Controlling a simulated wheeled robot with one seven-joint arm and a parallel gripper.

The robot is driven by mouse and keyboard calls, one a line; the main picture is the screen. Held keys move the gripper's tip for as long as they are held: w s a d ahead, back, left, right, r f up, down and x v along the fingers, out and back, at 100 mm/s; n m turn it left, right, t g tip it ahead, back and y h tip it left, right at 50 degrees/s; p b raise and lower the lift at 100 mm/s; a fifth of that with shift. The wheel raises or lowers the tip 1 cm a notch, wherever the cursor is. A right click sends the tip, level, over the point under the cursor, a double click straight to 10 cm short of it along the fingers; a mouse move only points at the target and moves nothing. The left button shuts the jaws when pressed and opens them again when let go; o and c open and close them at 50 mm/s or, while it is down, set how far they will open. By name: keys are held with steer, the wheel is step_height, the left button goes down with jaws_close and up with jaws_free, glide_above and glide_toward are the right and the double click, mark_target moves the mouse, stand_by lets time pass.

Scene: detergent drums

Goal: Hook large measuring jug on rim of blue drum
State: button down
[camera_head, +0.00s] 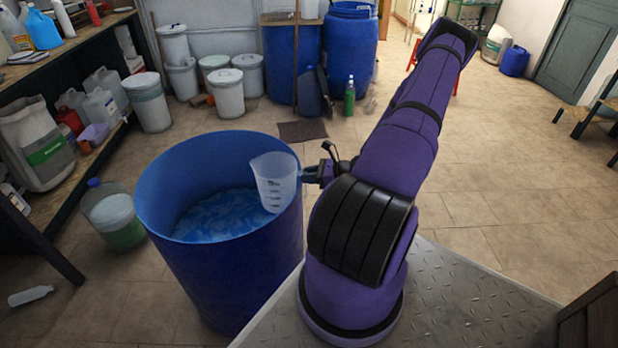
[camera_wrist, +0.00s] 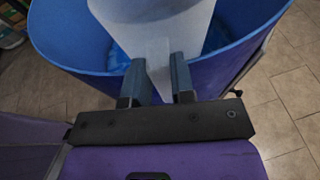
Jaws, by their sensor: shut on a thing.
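The large measuring jug (camera_head: 273,182) is translucent white with dark scale marks. It is roughly upright at the right side of the drum's mouth, its body over the opening. The blue drum (camera_head: 235,275) is open at the top and holds blue contents deep inside. My gripper (camera_head: 314,174) is just right of the jug and shut on its handle. In the wrist view the two fingers (camera_wrist: 160,80) pinch the pale handle, with the jug (camera_wrist: 145,30) beyond and the drum rim (camera_wrist: 75,68) around it. I cannot tell whether the handle touches the rim.
A jug with green liquid (camera_head: 113,220) stands on the floor left of the drum. A shelf with bottles (camera_head: 45,60) lines the left wall. White tubs (camera_head: 226,92) and closed blue drums (camera_head: 350,45) stand at the back. Tiled floor at right is mostly clear.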

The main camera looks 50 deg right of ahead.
step_height(320, 180, up, 14)
steer(key=shift+f, duration=0.25)
stand_by(0.9)
steer(key=shift+r, duration=2.6)
